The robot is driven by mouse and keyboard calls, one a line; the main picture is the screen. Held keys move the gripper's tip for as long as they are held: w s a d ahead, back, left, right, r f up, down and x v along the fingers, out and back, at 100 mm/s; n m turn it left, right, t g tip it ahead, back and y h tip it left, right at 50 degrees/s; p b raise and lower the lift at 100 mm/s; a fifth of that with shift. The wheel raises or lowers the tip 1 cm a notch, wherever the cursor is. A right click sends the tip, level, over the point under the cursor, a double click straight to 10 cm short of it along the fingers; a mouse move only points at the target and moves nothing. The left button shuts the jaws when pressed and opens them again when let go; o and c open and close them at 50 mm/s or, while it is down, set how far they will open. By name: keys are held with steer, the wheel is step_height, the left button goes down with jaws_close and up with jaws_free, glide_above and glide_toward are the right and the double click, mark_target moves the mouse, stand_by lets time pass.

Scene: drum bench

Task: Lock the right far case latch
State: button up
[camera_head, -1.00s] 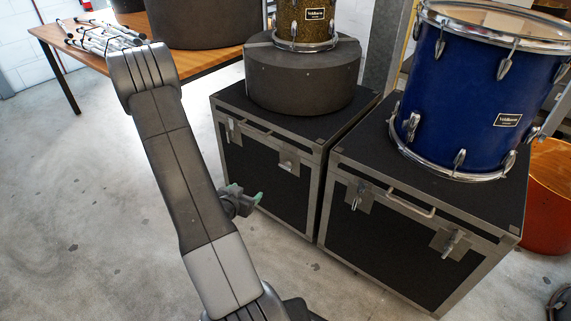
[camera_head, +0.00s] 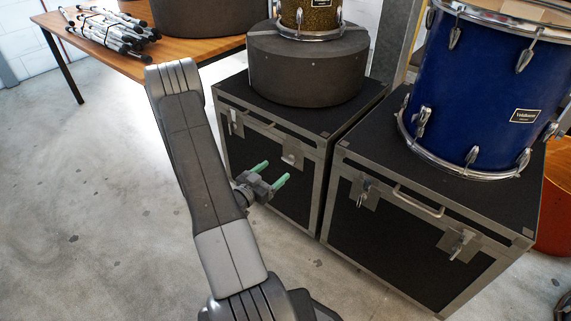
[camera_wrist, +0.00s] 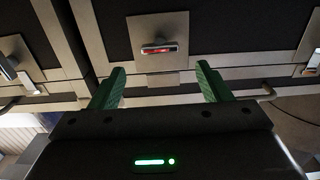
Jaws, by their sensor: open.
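The left black case (camera_head: 235,160) stands farther back. Its right latch (camera_head: 290,160) sits on a pale metal plate near the lid seam. In the wrist view, this latch (camera_wrist: 158,48) shows a small lever lying crosswise with a red mark, near the top middle. My gripper (camera_head: 275,172) is open, its two green fingers pointing at the case front just below the latch in the head view. In the wrist view the fingertips (camera_wrist: 161,70) are spread to either side of the latch, with nothing between them. I cannot tell how far they are from it.
The left case's other latch (camera_head: 236,122) and handle (camera_head: 262,130) are left of the plate. The right case (camera_head: 400,250) stands beside it across a narrow gap, with latches, a handle (camera_head: 418,202) and a blue drum (camera_head: 470,90). Open floor (camera_head: 110,210) lies left.

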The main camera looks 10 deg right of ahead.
mark_target(287, 161)
steer(key=b+x, duration=0.1)
steer(key=x, duration=0.5)
steer(key=shift+w+d, duration=0.25)
steer(key=shift+d, duration=0.1)
steer(key=c, duration=1)
